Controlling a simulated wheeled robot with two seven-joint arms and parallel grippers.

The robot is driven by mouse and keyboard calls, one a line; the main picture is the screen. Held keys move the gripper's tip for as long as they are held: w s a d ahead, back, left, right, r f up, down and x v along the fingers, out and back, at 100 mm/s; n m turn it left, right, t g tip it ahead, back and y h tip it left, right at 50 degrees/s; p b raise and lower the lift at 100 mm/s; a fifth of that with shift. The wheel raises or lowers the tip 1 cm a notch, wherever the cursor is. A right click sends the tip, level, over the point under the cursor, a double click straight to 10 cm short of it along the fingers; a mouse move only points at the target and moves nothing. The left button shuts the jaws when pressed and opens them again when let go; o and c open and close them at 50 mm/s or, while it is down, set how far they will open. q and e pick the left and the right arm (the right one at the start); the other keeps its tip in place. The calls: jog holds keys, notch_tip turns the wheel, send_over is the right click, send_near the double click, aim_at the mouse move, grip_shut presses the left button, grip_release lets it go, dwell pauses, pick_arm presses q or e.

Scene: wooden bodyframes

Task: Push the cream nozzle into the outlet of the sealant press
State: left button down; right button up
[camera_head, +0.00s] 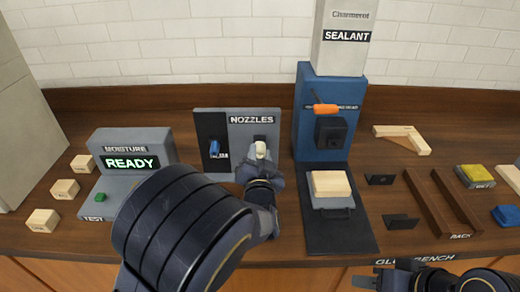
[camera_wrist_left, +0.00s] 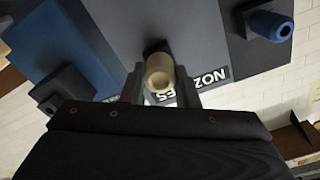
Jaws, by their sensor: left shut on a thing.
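The cream nozzle (camera_head: 261,150) is held in my left gripper (camera_head: 259,165), in front of the NOZZLES rack (camera_head: 240,122). In the left wrist view the cream nozzle (camera_wrist_left: 160,72) sits between the two fingers with its round open end facing the camera. I cannot tell whether it still touches the rack. The sealant press (camera_head: 348,88) is a blue tower to the right, with a dark outlet block (camera_head: 331,131) on its front and an orange lever (camera_head: 325,109) above. My right gripper (camera_head: 372,280) is at the bottom edge, partly cut off; its finger opening is unclear.
A blue nozzle (camera_head: 214,148) is on the rack's left side. A wooden block (camera_head: 330,184) sits on the press's base plate (camera_head: 345,235). A moisture tester (camera_head: 133,160) reading READY and several small blocks stand at left. A brown rack (camera_head: 442,203) stands at right.

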aim_at(260, 155)
pick_arm(q)
jog(key=shift+s, duration=0.4)
jog(key=shift+s, duration=1.15)
